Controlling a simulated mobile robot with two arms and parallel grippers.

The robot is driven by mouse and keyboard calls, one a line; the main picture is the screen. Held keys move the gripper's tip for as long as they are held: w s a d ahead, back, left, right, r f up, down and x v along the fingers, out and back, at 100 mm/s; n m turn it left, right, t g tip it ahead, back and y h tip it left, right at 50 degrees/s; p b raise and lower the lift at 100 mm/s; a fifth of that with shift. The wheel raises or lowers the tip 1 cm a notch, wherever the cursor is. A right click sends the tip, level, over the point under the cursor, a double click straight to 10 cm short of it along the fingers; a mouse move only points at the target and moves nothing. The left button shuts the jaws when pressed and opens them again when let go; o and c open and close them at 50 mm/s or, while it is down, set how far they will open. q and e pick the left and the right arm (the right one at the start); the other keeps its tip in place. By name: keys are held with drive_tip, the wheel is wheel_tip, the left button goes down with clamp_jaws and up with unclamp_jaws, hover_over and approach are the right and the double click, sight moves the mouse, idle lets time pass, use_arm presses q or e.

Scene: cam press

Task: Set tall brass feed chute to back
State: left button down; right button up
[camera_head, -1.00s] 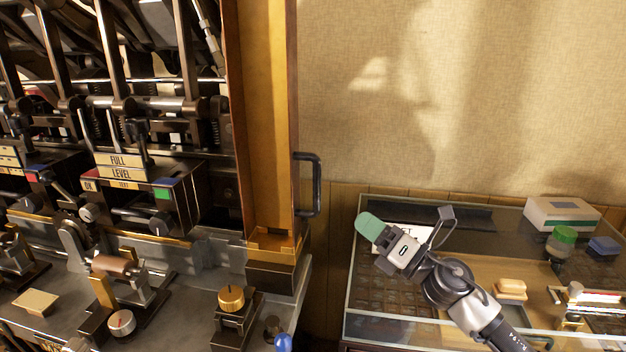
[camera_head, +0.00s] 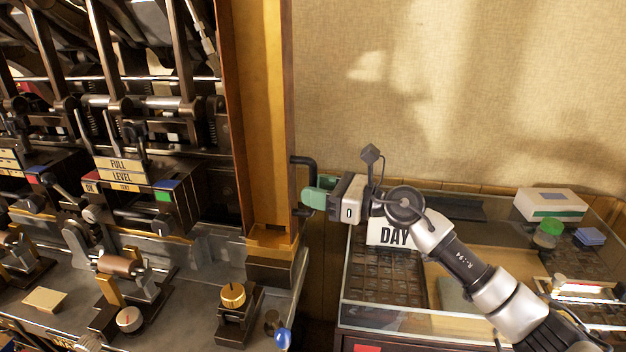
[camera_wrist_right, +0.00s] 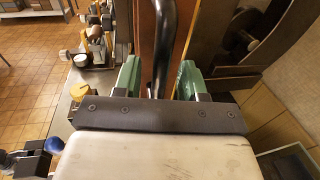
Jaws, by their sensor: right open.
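The tall brass feed chute (camera_head: 265,120) stands upright at the right end of the machine, with dark wood-coloured sides. A black handle (camera_head: 298,162) sticks out from its right side. My right gripper (camera_head: 312,196) has its green fingers at the lower part of this handle. In the right wrist view, the handle (camera_wrist_right: 162,45) runs between the two open fingers (camera_wrist_right: 158,80), with room on both sides. The fingers partly hide the handle in the head view. My left gripper is not in view.
The machine bed (camera_head: 180,285) carries a brass knob (camera_head: 232,295) and a blue knob (camera_head: 282,338) near the chute's foot. A glass-topped case (camera_head: 400,318) stands at the right, with a "DAY" card (camera_head: 392,236) and a white box (camera_head: 549,204). The wall (camera_head: 480,80) behind is bare.

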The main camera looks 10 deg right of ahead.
drive_tip(key=shift+w+a, duration=0.25)
drive_tip(key=shift+a, duration=0.15)
clamp_jaws()
drive_tip(key=w+d+b, duration=0.3)
drive_tip(key=w+b, duration=0.5)
drive_tip(key=shift+w+d+r, duration=0.2)
drive_tip(key=shift+d, duration=0.2)
